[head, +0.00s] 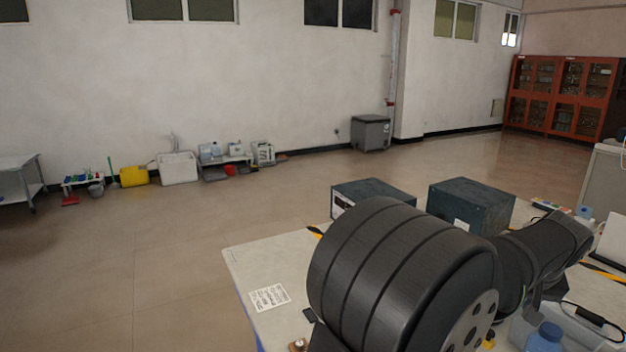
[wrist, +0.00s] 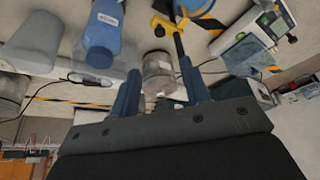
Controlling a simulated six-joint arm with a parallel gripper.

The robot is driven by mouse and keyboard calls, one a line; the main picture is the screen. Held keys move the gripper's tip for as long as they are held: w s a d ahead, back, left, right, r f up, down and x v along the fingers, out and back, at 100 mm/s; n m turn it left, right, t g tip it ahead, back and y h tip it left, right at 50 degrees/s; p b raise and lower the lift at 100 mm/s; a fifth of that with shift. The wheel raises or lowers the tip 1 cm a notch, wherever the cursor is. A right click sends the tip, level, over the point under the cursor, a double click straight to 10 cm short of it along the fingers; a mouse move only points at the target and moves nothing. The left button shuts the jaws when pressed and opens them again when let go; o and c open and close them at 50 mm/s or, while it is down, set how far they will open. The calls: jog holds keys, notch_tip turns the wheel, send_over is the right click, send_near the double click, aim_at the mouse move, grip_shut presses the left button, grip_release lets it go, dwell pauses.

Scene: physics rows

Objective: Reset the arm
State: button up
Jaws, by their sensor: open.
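My gripper (wrist: 162,98) shows in the wrist view with its two blue-grey fingers apart and nothing clearly held between them. A clear glass jar (wrist: 158,72) appears beyond the gap between the fingers. In the head view, my dark arm covers the lower right of the picture and hides much of the table (head: 246,262). The gripper itself cannot be made out in the head view.
Two dark boxes (head: 374,187) (head: 472,203) stand on the table beyond my arm. A blue bottle (head: 545,338) stands at the lower right, and a blue bottle (wrist: 104,35) also shows in the wrist view. A yellow clamp (wrist: 178,25) is near the fingers. Floor left of the table is clear.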

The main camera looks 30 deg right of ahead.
jog(key=x, duration=1.5)
jog(key=shift+w+f, duration=0.1)
jog(key=shift+f, duration=0.05)
jog(key=w+d+r+v, duration=0.1)
jog(key=v, duration=1.2)
jog(key=w+d+r+v, duration=0.1)
jog(key=d+v, duration=0.1)
jog(key=v, duration=1.2)
jog(key=w+a+f+g+y, duration=0.1)
jog(key=w+a+f, duration=0.3)
jog(key=a+f, duration=0.2)
jog(key=w+a+f+m+y, duration=0.1)
jog(key=w+a+f, duration=0.4)
jog(key=f, duration=0.6)
jog(key=shift+w+a+g, duration=0.2)
jog(key=shift+a+g, duration=0.2)
jog(key=shift+a, duration=0.45)
